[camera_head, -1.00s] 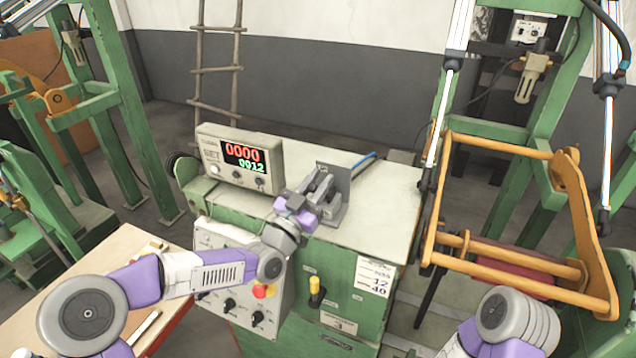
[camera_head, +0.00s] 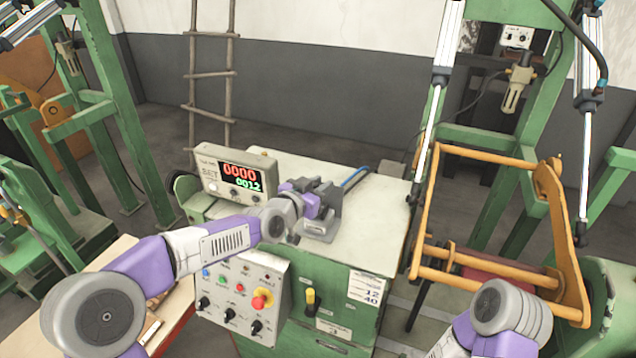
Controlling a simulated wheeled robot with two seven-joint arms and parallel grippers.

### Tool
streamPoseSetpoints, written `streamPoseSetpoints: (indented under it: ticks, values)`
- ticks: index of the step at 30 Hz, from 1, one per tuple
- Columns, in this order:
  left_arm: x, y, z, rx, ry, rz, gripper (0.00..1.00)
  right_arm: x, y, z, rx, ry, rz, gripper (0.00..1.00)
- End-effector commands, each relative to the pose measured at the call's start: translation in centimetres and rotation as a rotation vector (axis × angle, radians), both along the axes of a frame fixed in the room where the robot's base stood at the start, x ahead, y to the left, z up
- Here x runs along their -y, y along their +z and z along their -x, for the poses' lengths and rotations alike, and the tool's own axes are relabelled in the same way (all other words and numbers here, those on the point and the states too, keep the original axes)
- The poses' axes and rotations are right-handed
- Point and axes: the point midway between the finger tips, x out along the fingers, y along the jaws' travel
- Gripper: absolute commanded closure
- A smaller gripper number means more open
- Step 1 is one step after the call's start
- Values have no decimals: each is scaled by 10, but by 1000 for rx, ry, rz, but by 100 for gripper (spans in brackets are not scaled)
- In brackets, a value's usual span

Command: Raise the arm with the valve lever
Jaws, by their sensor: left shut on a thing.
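The grey valve block (camera_head: 323,222) stands on top of the green control cabinet (camera_head: 345,255). My left gripper (camera_head: 316,197) is at the block from its left side, shut on what appears to be the valve lever. The gripper and wrist cover most of the lever, so its exact position is hard to see. The orange arm frame (camera_head: 425,215) of the winding machine is at the right, tilted, with its lower bars low beside a reddish roll (camera_head: 488,276). My right arm shows at the lower right, but its gripper is out of view.
A counter box (camera_head: 208,172) with a lit display stands on the cabinet's back left. A panel of knobs with a red-topped button (camera_head: 262,300) is on the front. A yellow-black switch (camera_head: 311,300) sits beside it. A ladder (camera_head: 210,75) leans on the wall.

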Motion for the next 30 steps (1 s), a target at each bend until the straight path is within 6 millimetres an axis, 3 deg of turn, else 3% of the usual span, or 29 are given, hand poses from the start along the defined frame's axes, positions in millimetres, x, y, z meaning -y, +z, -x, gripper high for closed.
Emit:
streamPoseSetpoints:
  ticks: [15, 16, 19, 30]
  values:
    - [1, 1, -2, -17, 0, -6, 100, 0, 3, 0, 0, 0, 0, 28]
    - [1, 1, -2, -17, 0, -6, 70, 0, 3, 0, 0, 0, 0, 28]
    - [1, 1, -2, -17, 0, -6, 55, 0, 3, 0, 0, 0, 0, 28]
    - [-2, 1, 1, -18, 1, -7, 54, 0, 1, 0, 0, 0, 0, 28]
